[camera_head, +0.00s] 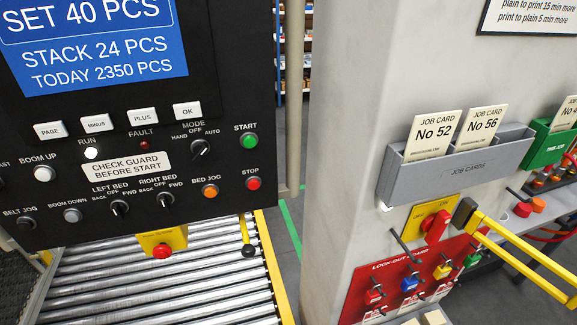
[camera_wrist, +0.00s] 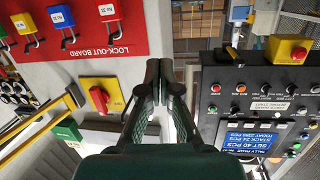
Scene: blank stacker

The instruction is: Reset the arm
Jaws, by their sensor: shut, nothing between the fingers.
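My gripper (camera_wrist: 159,68) shows in the wrist view, dark green and black, with its two fingers together and nothing between them. It points into the space between the red lock-out board and the black control panel, which appear upside down there. The fingers look free of any contact, though their distance from the surfaces behind is hard to judge. My arm and gripper do not show in the head view.
A black control panel (camera_head: 107,217) with a blue screen (camera_head: 95,55) stands left above a roller bed (camera_head: 170,290). At right, a grey pillar carries a job card holder (camera_head: 455,167), a red isolator switch (camera_head: 436,228) and the lock-out board (camera_head: 385,268). A yellow barrier (camera_head: 525,262) juts out.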

